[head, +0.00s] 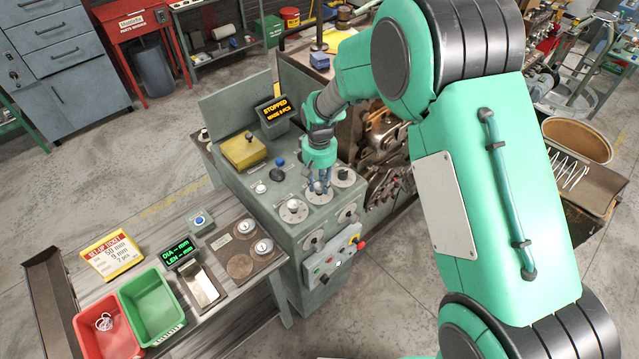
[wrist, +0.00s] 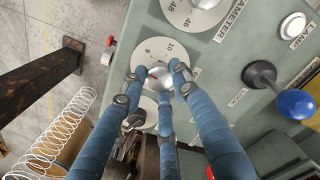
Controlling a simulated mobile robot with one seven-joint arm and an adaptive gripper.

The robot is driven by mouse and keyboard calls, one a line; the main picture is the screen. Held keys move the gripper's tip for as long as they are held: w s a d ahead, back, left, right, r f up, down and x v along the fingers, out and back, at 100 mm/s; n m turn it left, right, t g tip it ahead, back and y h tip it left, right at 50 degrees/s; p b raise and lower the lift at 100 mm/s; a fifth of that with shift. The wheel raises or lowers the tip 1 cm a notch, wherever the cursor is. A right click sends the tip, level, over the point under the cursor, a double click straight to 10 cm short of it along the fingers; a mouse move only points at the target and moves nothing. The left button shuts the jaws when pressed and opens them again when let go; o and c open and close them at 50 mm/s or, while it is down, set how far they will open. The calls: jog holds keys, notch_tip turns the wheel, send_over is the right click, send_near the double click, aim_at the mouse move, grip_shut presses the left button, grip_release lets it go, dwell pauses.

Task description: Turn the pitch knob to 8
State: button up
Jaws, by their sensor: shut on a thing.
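The knob (wrist: 158,73) is silver with a red pointer line and sits on a round pale dial (wrist: 147,53) marked with 9 and 10. The printed name of this dial is not readable. In the wrist view my gripper's blue fingers (wrist: 155,80) close around the knob and hide much of the dial. The pointer's exact reading cannot be told. In the head view my gripper (head: 320,186) is over the middle dial (head: 319,197) on the grey console top. A neighbouring dial (wrist: 197,14), with 46 and 48, has a label ending in "METER".
A blue-topped lever (wrist: 296,103) and a white lamp button (wrist: 293,24) stand near the fingers. Other knobs (head: 293,207) (head: 343,175) flank my gripper closely. A screen (head: 274,110) reads STOPPED. A yellow ticket (head: 111,254) shows 50 mm, 8 mm, 2 pcs.

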aim_at(320, 186)
jog(key=n, duration=0.4)
jog(key=shift+s+d+f+n, duration=0.15)
jog(key=shift+n, duration=1.85)
jog(key=shift+d, duration=0.1)
jog(key=o, duration=1.1)
jog(key=shift+d, duration=0.1)
jog(key=shift+o, duration=0.2)
jog(key=shift+a, duration=0.2)
jog(key=shift+r, duration=0.2)
jog(key=shift+r, duration=0.5)
notch_tip(320, 186, up, 11)
jog(key=shift+f, duration=0.15)
